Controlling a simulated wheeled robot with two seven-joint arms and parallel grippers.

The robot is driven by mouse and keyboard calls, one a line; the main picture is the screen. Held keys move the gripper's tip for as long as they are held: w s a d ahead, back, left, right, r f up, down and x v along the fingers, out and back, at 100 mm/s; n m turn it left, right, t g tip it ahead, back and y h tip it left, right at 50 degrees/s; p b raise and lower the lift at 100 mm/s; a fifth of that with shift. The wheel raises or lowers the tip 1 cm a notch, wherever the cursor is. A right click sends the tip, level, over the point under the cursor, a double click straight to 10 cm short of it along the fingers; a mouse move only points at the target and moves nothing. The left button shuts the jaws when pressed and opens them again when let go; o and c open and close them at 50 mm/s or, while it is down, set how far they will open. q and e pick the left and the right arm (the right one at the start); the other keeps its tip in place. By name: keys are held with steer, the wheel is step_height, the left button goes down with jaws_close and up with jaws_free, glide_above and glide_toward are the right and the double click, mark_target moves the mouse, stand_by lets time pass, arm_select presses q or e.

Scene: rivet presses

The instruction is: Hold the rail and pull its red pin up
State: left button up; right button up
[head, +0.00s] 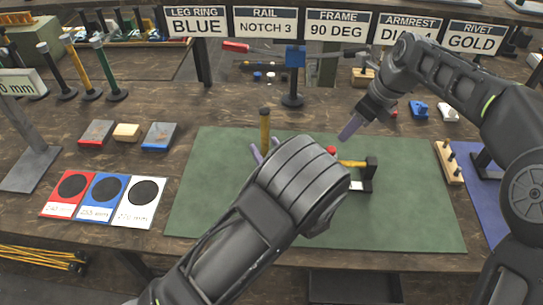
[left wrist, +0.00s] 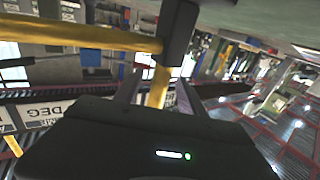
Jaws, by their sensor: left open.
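The red pin (head: 331,150) shows in the head view at the inner end of a short yellow bar, which I take as the rail (head: 352,163). A black bracket (head: 370,172) is at the bar's right end. My left arm hides the bar's left part. My left gripper (head: 265,152) is open, its fingers near an upright yellow post (head: 265,128) with a dark top. In the left wrist view a yellow post (left wrist: 157,88) shows between the finger shapes, below a black joint (left wrist: 178,32); contact cannot be told.
The work lies on a green mat (head: 210,200). Red, blue and white cards (head: 105,192) lie to the left. A wooden peg block (head: 448,162) stands by the mat's right edge. A blue-topped stand (head: 292,80) and signs (head: 265,22) are behind. The mat's front is mostly clear.

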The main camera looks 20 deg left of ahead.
arm_select(q)
steer(key=x, duration=0.3)
steer(key=shift+w+a, duration=0.25)
steer(key=shift+c, duration=0.6)
jaws_close()
stand_by(0.7)
